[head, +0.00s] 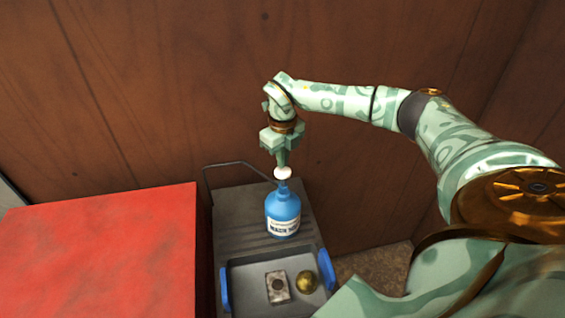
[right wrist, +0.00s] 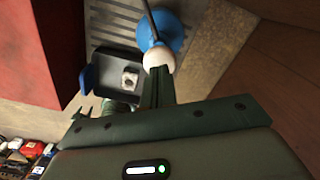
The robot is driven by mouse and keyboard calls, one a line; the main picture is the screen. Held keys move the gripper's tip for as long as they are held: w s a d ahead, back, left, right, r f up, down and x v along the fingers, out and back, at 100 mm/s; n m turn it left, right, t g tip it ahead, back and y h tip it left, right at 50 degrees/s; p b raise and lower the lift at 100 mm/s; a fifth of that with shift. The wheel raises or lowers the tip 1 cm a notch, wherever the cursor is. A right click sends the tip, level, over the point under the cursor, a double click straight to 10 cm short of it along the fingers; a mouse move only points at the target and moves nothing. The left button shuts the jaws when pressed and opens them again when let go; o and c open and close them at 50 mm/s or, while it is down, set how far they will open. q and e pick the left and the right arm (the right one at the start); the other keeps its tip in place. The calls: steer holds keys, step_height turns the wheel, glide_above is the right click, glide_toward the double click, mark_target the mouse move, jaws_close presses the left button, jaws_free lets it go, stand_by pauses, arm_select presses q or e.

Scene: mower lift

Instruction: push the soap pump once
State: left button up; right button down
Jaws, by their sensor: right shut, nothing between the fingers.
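The soap pump is a blue bottle (head: 283,213) with a white label and a white pump head (head: 283,173). It stands upright on a grey surface in the head view. My right gripper (head: 281,163) is shut and empty, pointing down with its fingertips right at the pump head. In the right wrist view the shut fingers (right wrist: 157,82) reach the white pump head (right wrist: 159,59), with the blue bottle (right wrist: 170,35) beyond it. I cannot tell whether the fingertips touch the head. My left gripper is not in view.
A grey tray (head: 240,290) with blue handles stands in front of the bottle. It holds a pale block (head: 277,287) and a gold ball (head: 306,281). A large red box (head: 100,255) is at the left. A brown wooden wall (head: 150,90) rises behind.

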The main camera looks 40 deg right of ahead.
mark_target(283, 171)
steer(key=shift+f, duration=0.15)
steer(key=shift+f+b, duration=1.15)
steer(key=shift+f, duration=1.2)
steer(key=shift+r+p, duration=2.55)
step_height(283, 171, up, 6)
steer(key=p, duration=0.6)
